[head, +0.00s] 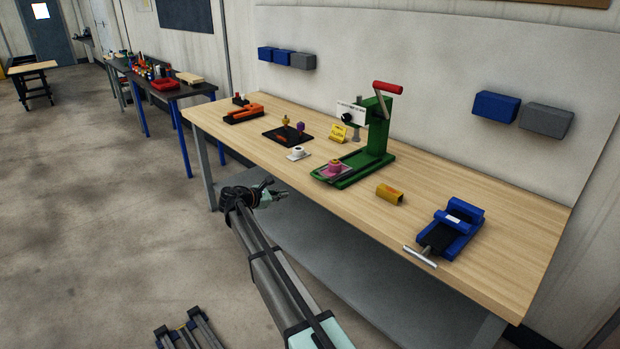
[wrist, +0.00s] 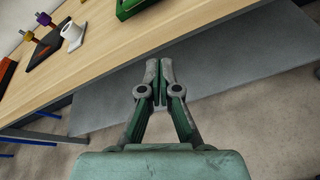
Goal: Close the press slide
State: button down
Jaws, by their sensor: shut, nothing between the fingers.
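The green press (head: 376,150) stands upright on the wooden workbench, with a red-handled lever (head: 388,88) at its top. Its slide (head: 333,172) sits at the front end of the green base, out toward the bench's front edge, and carries a pink and purple piece (head: 335,167). In the wrist view only a corner of the green base (wrist: 135,8) shows at the top edge. My gripper (head: 275,188) is shut and empty, in front of the bench's front edge and left of the slide. Its closed fingers (wrist: 160,70) show in the wrist view, apart from the press.
A blue vise (head: 452,228) and a yellow block (head: 390,194) lie right of the press. A white piece (head: 298,153), a black tray (head: 275,136) and an orange tool (head: 243,113) lie left. A grey lower shelf (head: 350,250) runs beneath the bench (head: 480,180).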

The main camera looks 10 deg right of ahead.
jog(key=w+d+n+h+p, duration=0.1)
jog(key=w+d+n+p, duration=0.3)
jog(key=w+d, duration=0.4)
jog(key=shift+w+d+n+t+h+p, duration=0.4)
jog(key=shift+d+p, duration=0.2)
jog(key=shift+d, duration=1.6)
